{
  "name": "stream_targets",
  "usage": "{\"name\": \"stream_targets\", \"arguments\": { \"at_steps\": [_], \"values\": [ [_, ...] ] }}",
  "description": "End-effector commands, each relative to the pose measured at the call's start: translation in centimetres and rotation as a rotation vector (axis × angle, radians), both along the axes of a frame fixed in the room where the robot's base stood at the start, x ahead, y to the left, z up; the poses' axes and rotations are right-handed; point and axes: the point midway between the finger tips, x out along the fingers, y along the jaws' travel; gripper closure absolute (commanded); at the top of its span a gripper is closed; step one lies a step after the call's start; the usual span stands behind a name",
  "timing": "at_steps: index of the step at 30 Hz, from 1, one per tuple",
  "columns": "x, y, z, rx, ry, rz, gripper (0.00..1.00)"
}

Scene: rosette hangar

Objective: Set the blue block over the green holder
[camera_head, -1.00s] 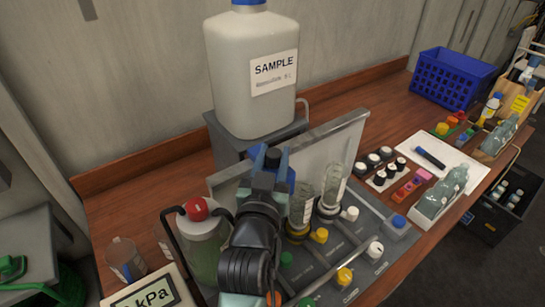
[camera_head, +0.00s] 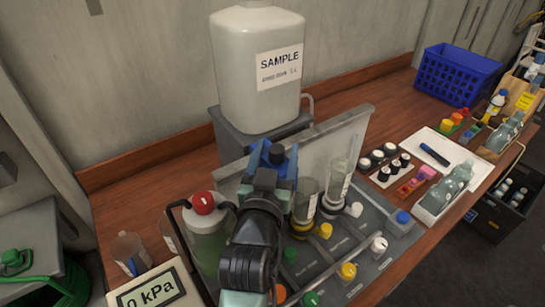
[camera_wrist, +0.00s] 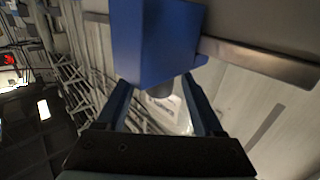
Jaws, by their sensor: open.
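I cannot pick out the green holder for certain.
A large SAMPLE tank (camera_head: 258,95) stands behind the panel (camera_head: 325,150). A red-capped jar (camera_head: 207,238) stands close left of my arm, and glass vials (camera_head: 335,185) stand close right. A blue crate (camera_head: 455,78) is at the back right. Bare wood shows at the left.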

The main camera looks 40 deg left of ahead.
Motion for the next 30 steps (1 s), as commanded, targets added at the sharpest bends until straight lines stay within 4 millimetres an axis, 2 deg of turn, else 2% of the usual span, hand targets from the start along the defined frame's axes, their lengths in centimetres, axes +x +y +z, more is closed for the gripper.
{"name": "stream_targets", "arguments": {
  "at_steps": [5,18,24,30],
  "values": [
    [-1.8,-0.9,-0.2,0.001,0.002,0.0,0.31],
    [-9.4,-4.6,-0.3,0.0,0.004,0.0,0.31],
    [-11.0,-5.4,-0.1,0.0,0.001,0.0,0.31],
    [-11.4,-5.6,0.0,0.0,0.0,0.0,0.31]
  ]
}}
